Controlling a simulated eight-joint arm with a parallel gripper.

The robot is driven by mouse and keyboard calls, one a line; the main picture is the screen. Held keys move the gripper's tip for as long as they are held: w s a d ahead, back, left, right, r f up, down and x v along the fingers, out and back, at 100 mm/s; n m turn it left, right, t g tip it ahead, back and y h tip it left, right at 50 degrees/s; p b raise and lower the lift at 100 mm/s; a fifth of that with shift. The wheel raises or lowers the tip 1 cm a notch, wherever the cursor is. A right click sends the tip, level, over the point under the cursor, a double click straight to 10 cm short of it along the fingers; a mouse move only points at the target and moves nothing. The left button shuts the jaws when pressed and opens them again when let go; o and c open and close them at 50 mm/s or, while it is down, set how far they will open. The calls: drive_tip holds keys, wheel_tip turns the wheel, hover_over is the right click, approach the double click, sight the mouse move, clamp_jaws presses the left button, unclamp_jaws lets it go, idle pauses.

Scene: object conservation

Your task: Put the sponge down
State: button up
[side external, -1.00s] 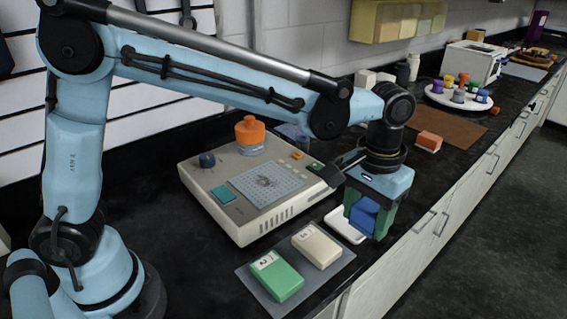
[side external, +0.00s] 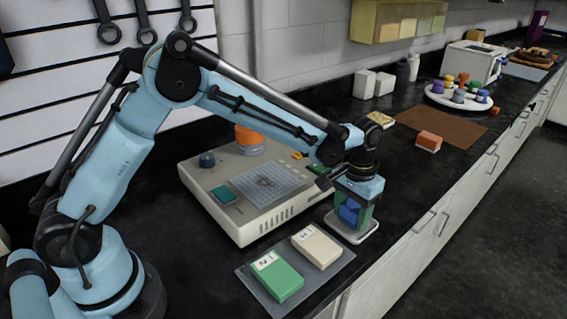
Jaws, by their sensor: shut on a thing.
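My gripper (side external: 354,216) has green fingers and is shut on a blue block (side external: 349,211), which looks like the sponge. It is partly hidden by the fingers. The gripper points down over a small white tray (side external: 366,236) at the front of the counter, right of the beige machine. The block is low over the tray; I cannot tell whether it touches the tray.
The beige machine (side external: 222,212) stands close on the left. In front, a grey mat (side external: 262,293) holds a green block (side external: 277,277) and a cream block (side external: 317,247).

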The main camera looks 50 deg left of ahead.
drive_tip(key=shift+f, duration=0.25)
drive_tip(key=shift+f, duration=0.1)
drive_tip(key=o, duration=0.8)
